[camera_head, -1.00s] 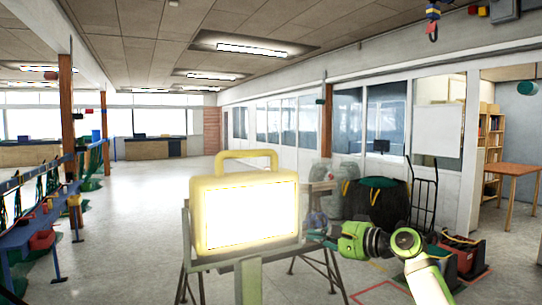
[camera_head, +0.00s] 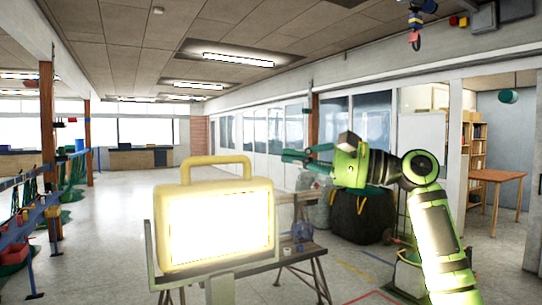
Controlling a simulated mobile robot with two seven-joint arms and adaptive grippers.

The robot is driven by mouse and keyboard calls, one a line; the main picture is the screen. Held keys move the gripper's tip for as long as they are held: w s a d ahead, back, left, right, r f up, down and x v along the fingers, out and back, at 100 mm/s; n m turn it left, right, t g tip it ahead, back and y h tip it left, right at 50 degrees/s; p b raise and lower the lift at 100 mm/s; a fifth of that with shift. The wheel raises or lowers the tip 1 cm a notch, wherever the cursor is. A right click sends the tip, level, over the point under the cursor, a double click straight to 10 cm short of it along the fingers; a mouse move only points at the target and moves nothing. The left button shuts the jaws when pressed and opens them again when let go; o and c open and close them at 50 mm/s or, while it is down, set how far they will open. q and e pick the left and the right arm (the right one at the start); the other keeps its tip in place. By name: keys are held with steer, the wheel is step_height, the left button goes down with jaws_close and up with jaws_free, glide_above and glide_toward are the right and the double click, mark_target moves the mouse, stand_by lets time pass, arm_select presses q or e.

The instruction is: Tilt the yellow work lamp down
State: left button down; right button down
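The yellow work lamp (camera_head: 168,187) stands in the near middle of the head view, its bright panel facing me and a yellow handle on top. It looks roughly upright on its grey stand (camera_head: 221,289). My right gripper (camera_head: 288,155) is up and to the right of the lamp, at about the height of its handle in the picture. Its dark green fingers point left, apart from the lamp in the picture, and nothing is seen in them. My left gripper is not in view.
A trestle table (camera_head: 303,251) with small items stands behind the lamp. A black bag with green trim (camera_head: 362,218) and a hand truck stand behind my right arm. A blue rail with nets (camera_head: 25,220) runs along the left. The floor between is clear.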

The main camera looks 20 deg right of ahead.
mark_target(256, 178)
steer(key=w+a+p, duration=0.1)
steer(key=a+p, duration=0.1)
steer(key=w+a+p, duration=0.1)
steer(key=a+p, duration=0.1)
steer(key=a, duration=0.1)
steer(key=a+p, duration=0.2)
steer(key=shift+w+a+r+p, duration=0.25)
steer(key=shift+w+p, duration=0.05)
steer(key=shift+w, duration=0.1)
steer(key=shift+s+d, duration=0.15)
steer(key=shift+s, duration=0.35)
steer(key=shift+f, duration=0.1)
steer(key=shift+a, duration=0.2)
steer(key=shift+d, duration=0.1)
